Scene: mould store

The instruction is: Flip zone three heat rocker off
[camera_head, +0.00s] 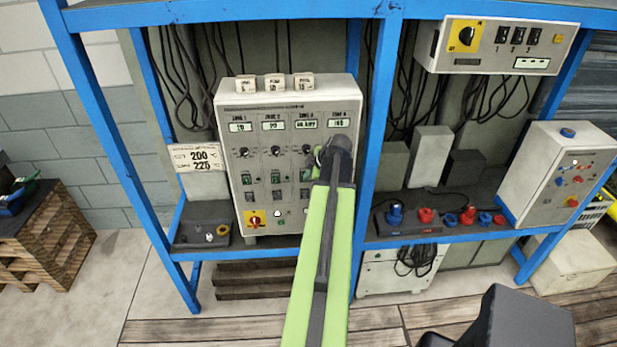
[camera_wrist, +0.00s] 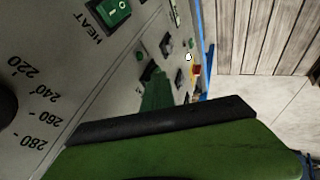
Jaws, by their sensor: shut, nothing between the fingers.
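A pale control cabinet (camera_head: 235,215) stands on the blue rack's shelf, with columns labelled by zone, each with a display and a knob. The zone three heat rocker (camera_head: 304,175) is green and sits below the third column's knob, just left of my arm. My gripper (camera_head: 326,156) is shut and empty, close to the panel at the fourth column, hiding much of it. In the wrist view a green rocker (camera_wrist: 113,11) marked HEAT is lit at the top; I cannot tell its zone. My green gripper body with a dark edge fills the bottom there.
Green rockers of the first (camera_head: 247,179) and second columns are beside it, with dark switches below. A red-and-yellow main switch (camera_head: 255,219) is at the cabinet's lower left. A blue rack post (camera_head: 374,150) stands close to the right of my arm.

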